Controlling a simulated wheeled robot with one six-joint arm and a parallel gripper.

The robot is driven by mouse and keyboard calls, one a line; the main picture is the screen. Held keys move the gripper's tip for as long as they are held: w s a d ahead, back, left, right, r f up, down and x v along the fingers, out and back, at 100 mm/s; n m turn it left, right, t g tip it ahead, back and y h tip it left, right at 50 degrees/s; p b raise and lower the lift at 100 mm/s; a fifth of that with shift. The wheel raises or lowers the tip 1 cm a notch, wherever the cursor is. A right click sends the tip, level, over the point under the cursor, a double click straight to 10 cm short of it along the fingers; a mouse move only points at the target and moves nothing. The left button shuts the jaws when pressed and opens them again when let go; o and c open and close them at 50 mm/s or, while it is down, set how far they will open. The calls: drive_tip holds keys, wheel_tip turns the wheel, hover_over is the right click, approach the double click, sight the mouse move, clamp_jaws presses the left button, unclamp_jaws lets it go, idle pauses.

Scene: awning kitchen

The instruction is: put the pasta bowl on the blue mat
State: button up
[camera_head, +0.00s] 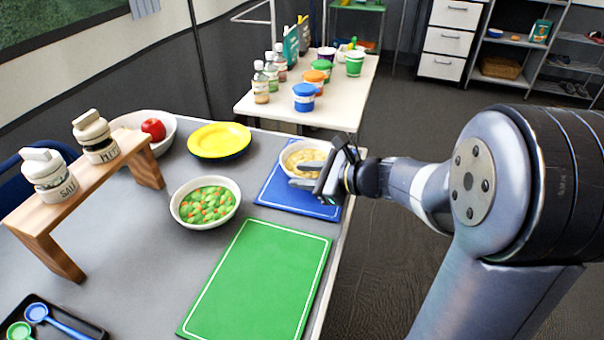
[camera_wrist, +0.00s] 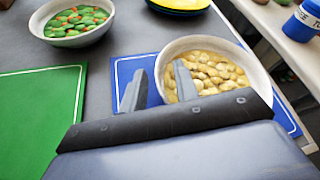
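The pasta bowl (camera_head: 291,160), white with pale yellow pasta, appears to rest level on the far part of the blue mat (camera_head: 285,198). In the wrist view the bowl (camera_wrist: 262,82) has blue mat (camera_wrist: 126,70) showing on both sides. My gripper (camera_head: 303,175) is at the bowl's near side. In the wrist view its two fingers (camera_wrist: 160,72) are apart, one over the inside of the bowl and one outside, with the near rim between them. A gap shows between the fingers and the rim. The bowl's underside is hidden.
A bowl of peas and carrots (camera_head: 206,203) stands left of the blue mat. A green mat (camera_head: 258,280) lies in front, bare. A yellow plate (camera_head: 219,140) sits behind. A wooden rack (camera_head: 95,185) with jars is at left. A side table (camera_head: 345,95) holds cups and bottles.

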drive_tip(key=p+v, duration=0.2)
drive_tip(key=v, duration=0.9)
drive_tip(key=shift+s+p, duration=0.15)
drive_tip(key=shift+p, duration=0.2)
